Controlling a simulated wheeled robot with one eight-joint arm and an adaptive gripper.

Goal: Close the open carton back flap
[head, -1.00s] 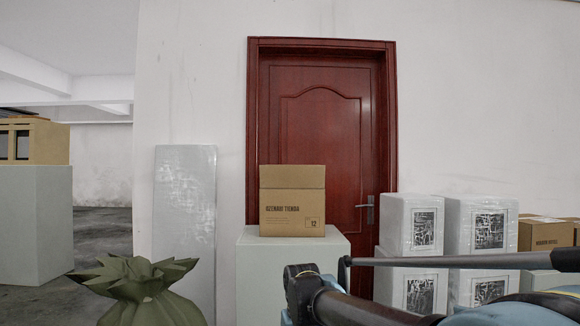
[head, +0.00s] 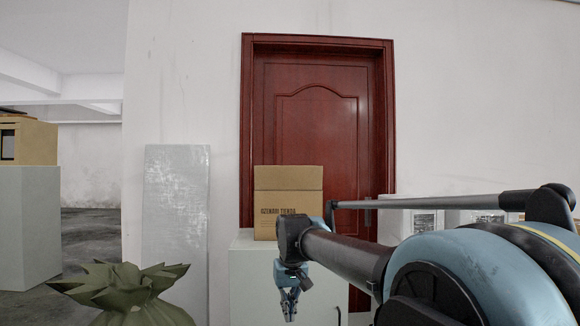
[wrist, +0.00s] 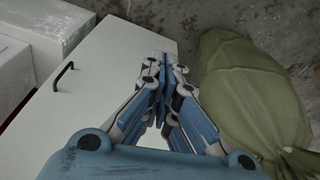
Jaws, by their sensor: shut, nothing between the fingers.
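The carton (head: 285,222) is a brown cardboard box with dark lettering in the head view. It stands on a white cabinet in front of the red door. Its back flap (head: 288,178) stands upright above the box. My gripper (head: 289,316) is shut and empty, pointing down in front of the cabinet, below and in front of the carton. In the wrist view my gripper (wrist: 163,58) is shut too, with its fingertips together beside the cabinet's edge. The carton is not in the wrist view. My arm hides part of the carton's right lower side.
The white cabinet (wrist: 100,85) with a black handle lies left of my gripper in the wrist view. A green sack (wrist: 250,95) is close on the right. White wrapped boxes (head: 410,218) stand right of the door. A grey panel (head: 175,230) leans on the wall.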

